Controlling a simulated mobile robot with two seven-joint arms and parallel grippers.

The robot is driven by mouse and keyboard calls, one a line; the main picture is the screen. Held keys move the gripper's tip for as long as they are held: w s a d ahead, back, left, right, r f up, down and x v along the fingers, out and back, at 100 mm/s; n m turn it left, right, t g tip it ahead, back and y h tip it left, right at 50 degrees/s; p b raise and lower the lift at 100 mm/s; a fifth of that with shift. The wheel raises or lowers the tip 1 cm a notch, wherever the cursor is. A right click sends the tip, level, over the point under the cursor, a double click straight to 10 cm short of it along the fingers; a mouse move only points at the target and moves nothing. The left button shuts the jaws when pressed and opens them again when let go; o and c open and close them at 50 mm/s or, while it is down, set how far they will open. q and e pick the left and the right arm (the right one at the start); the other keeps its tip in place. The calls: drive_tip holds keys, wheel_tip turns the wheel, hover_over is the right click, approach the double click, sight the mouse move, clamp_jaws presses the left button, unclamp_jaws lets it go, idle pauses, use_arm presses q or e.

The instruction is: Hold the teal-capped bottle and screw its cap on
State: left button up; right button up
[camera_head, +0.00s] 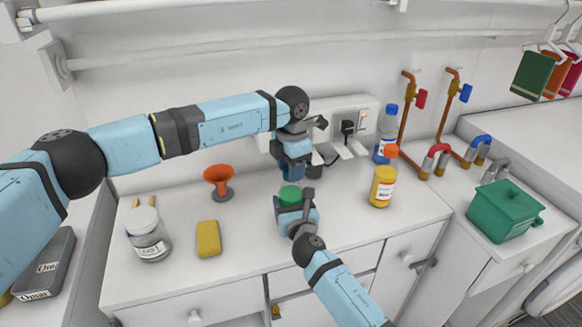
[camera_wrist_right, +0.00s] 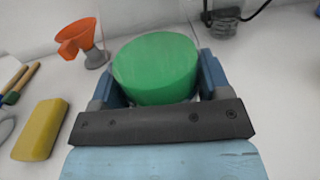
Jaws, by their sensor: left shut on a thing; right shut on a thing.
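The green-teal cap (camera_head: 290,196) is near the middle of the counter, and its round top fills the centre of the right wrist view (camera_wrist_right: 155,68). My right gripper (camera_head: 292,203) is shut on the cap, with blue fingers on both sides of it in the wrist view. My left gripper (camera_head: 297,178) comes down from above, just behind the cap in the head view. Its fingertips are hidden behind the cap and the right gripper. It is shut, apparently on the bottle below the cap. The bottle's body is hidden, so I cannot see how the cap sits on it.
Left of the grippers are an orange funnel (camera_head: 217,180), a yellow sponge (camera_head: 208,239) and a white-lidded jar (camera_head: 150,245). To the right stand an orange-capped yellow bottle (camera_head: 382,187) and a blue-capped bottle (camera_head: 387,130). A socket box (camera_head: 345,106) is behind.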

use_arm(q)
drive_tip(key=m, duration=0.2)
drive_tip(key=shift+m, duration=0.3)
drive_tip(key=o, duration=1.1)
wheel_tip(320, 180, up, 12)
use_arm(e)
drive_tip(key=o, duration=1.8)
